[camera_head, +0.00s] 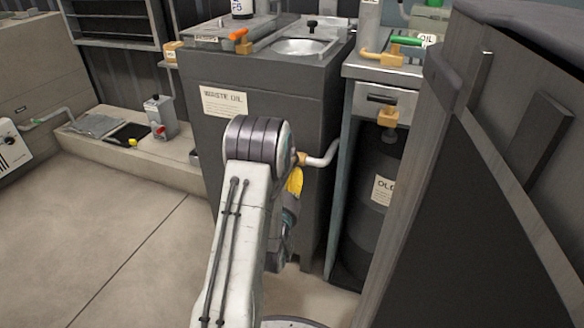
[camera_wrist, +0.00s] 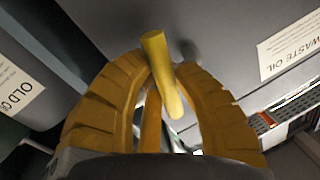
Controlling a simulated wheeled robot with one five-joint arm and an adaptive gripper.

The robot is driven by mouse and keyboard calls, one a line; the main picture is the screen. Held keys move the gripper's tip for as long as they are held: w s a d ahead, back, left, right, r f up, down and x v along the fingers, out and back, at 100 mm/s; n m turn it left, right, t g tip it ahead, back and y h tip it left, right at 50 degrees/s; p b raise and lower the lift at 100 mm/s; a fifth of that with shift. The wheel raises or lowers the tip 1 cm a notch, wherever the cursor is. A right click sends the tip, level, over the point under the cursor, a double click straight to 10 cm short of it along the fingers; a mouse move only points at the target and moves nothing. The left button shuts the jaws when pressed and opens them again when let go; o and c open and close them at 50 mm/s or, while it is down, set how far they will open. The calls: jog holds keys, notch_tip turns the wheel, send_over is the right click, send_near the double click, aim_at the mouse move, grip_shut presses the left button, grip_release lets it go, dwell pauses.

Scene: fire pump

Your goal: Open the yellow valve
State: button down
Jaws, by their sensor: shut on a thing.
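The yellow valve handle (camera_wrist: 163,78) shows in the wrist view as a smooth yellow bar, slanting between the two ribbed orange-yellow fingers of my gripper (camera_wrist: 163,70). The fingers are closed around it, one on each side, and its upper end sticks out past them. Its lower end goes down between the fingers, and the valve body behind is mostly hidden. In the head view my arm covers most of this spot; a yellow part of my gripper (camera_head: 295,183) shows at the side of the grey waste oil cabinet (camera_head: 262,140), just below a brass fitting (camera_head: 302,159) with a pale pipe.
A dark drum (camera_head: 370,215) labelled OLD stands right of the cabinet, under a bench with a green-handled valve (camera_head: 406,41). An orange handle (camera_head: 238,34) is on the cabinet top. A large dark panel (camera_head: 500,170) closes off the right. Open floor (camera_head: 120,240) lies left.

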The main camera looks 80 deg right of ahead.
jog(key=shift+m, duration=0.3)
jog(key=shift+w+m, duration=0.15)
jog(key=shift+m, duration=0.35)
jog(key=c, duration=0.9)
grip_release()
jog(key=shift+c, duration=0.2)
jog(key=shift+r, duration=0.15)
